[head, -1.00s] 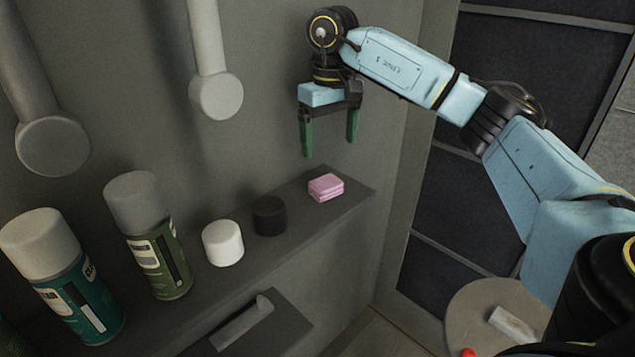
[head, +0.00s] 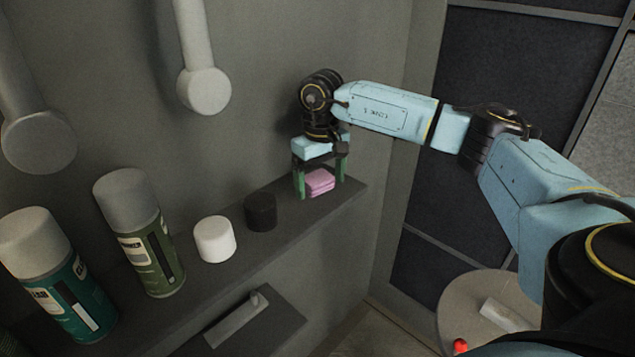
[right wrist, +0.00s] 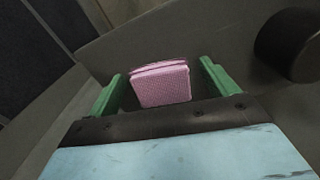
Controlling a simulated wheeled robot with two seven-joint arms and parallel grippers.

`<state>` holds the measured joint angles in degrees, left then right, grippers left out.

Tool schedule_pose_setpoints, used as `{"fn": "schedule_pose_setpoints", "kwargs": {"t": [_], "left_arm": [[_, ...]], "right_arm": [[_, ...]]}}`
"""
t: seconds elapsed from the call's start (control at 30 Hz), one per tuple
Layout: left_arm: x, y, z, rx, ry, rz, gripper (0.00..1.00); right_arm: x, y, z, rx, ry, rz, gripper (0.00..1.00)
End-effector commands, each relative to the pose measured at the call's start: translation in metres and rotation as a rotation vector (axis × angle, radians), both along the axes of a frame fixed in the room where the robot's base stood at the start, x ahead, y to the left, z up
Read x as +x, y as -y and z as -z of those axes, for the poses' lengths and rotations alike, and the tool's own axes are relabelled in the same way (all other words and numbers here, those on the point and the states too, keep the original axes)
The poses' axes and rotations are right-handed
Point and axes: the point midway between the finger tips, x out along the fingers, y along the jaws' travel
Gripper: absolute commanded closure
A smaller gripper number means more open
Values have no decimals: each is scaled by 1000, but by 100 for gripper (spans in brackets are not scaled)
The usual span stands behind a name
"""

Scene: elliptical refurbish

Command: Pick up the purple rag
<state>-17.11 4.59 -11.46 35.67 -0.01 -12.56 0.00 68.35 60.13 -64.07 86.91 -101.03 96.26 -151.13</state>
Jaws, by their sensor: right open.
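The folded purple rag (head: 319,182) looks pinkish and lies near the right end of the dark grey shelf (head: 285,224). My right gripper (head: 320,188) points down over it, open, with one green finger on each side of the rag. In the right wrist view the rag (right wrist: 161,84) sits between the two green fingertips (right wrist: 160,84), with a gap visible on both sides. My left gripper is not in view.
A black cylinder (head: 260,212) and a white cylinder (head: 214,239) stand left of the rag. Two spray cans (head: 147,240) (head: 58,285) stand farther left. The wall is close behind. A lower ledge (head: 262,322) and a round table (head: 456,297) are below.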

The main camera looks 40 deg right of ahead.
Motion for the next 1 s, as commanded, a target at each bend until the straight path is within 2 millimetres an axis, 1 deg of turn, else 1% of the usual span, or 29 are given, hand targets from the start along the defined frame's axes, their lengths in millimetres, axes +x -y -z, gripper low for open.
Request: {"fn": "schedule_pose_setpoints", "kwargs": {"t": [0.1, 0.4, 0.47, 0.67, 0.77, 0.87, 1.0], "left_arm": [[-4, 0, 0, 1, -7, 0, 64], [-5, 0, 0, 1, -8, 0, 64], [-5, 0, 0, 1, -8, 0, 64], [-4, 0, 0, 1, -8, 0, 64], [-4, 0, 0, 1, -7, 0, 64], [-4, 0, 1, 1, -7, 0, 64], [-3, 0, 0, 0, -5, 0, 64]], "right_arm": [[0, 0, 0, 0, 0, 0, 16], [0, 0, -1, 0, 0, 0, 55], [0, 0, -1, 0, 0, 0, 62], [0, 0, -1, 0, 1, 0, 63], [1, 0, -7, 1, 3, 0, 63], [1, 0, -22, 2, 5, 0, 63], [1, 0, -52, 1, 6, 0, 63]]}}
